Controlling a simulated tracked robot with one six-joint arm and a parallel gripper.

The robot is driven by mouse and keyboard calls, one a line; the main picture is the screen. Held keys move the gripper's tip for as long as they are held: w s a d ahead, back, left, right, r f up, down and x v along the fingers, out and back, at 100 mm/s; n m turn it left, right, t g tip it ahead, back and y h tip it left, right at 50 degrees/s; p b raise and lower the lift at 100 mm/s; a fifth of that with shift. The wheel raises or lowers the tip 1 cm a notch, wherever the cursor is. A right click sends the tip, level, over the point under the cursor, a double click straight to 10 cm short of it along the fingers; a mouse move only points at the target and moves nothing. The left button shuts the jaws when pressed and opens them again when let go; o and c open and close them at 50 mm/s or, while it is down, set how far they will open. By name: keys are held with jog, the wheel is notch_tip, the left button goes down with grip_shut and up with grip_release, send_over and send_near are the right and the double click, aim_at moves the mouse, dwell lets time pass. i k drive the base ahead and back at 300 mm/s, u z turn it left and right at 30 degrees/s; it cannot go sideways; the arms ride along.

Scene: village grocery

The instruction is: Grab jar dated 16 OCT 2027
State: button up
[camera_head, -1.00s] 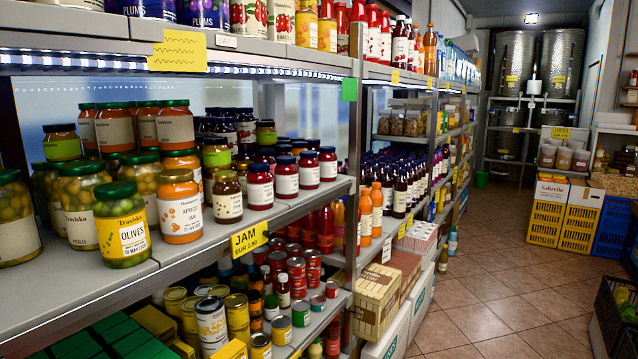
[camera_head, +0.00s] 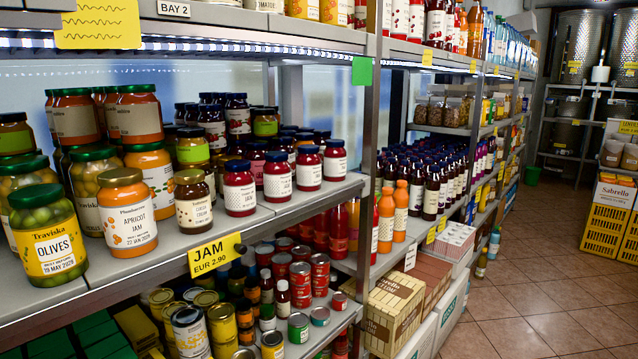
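Jars stand on the shelf. An olives jar (camera_head: 47,238) with a green lid and yellow label shows a date that seems to read 19 MAY 2029. I cannot make out 16 OCT 2027 on any jar. My gripper is not in view.
A yellow JAM price tag (camera_head: 216,254) hangs on the shelf edge. A metal upright (camera_head: 371,140) stands right of the jam jars. The lower shelf holds cans (camera_head: 298,328). Boxes (camera_head: 395,312) stand at the right, beside free tiled floor (camera_head: 540,310).

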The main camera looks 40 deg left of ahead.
aim_at(276, 169)
jog(key=i, duration=2.5)
jog(key=u, duration=2.65)
